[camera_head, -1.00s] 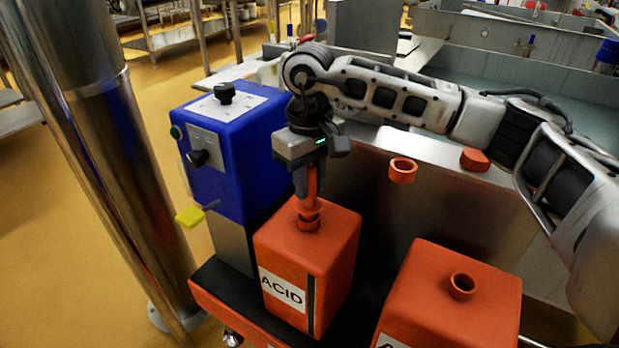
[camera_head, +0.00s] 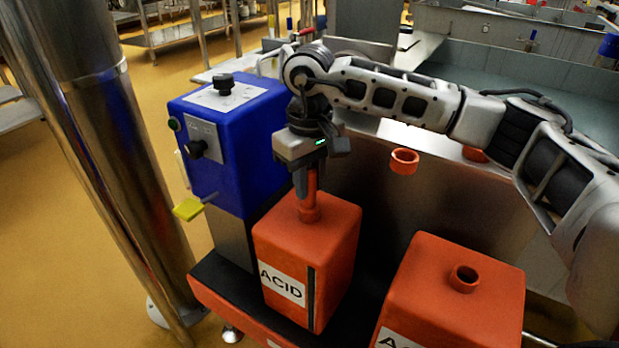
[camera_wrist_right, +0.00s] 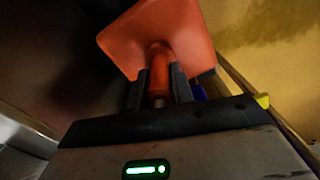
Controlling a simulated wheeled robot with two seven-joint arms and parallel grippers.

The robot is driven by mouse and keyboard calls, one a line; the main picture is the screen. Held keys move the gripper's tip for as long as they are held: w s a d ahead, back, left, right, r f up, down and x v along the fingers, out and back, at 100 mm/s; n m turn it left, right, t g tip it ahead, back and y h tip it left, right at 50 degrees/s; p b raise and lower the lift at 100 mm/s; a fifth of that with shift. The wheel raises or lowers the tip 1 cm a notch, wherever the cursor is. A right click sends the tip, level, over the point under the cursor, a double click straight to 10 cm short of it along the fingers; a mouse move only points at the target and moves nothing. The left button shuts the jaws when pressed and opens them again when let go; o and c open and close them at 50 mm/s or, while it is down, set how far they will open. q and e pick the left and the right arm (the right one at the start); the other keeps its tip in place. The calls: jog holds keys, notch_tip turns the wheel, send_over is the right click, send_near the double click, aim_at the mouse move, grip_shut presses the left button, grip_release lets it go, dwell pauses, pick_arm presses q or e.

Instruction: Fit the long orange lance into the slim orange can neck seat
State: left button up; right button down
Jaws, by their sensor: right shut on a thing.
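My right gripper (camera_head: 305,185) is shut on the orange lance (camera_head: 311,187), which stands upright over the left orange can (camera_head: 322,233) labelled ACID. The lance's lower end meets the can's neck (camera_head: 309,213); how deep it sits inside cannot be told. In the right wrist view, the gripper's two dark fingers (camera_wrist_right: 161,85) hold the lance (camera_wrist_right: 159,72) between them, with the orange can (camera_wrist_right: 180,28) beyond. My left gripper is not in view.
A second orange can (camera_head: 450,285) with an open neck stands at right. A blue box (camera_head: 235,150) with knobs and a yellow-handled valve (camera_head: 188,208) is at left. An orange ring (camera_head: 404,161) is behind. A steel column (camera_head: 110,150) stands far left.

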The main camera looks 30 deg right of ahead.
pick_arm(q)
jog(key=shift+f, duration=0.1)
pick_arm(e)
jog(key=shift+f, duration=0.1)
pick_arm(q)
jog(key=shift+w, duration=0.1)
pick_arm(e)
jog(key=c, duration=1.1)
grip_release()
pick_arm(q)
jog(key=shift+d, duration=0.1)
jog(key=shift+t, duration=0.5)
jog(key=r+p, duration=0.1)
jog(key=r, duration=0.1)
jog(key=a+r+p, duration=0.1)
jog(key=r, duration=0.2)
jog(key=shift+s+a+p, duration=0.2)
jog(key=shift+p, duration=0.2)
pick_arm(e)
notch_tip(320, 180, up, 16)
jog(key=shift+r, duration=0.1)
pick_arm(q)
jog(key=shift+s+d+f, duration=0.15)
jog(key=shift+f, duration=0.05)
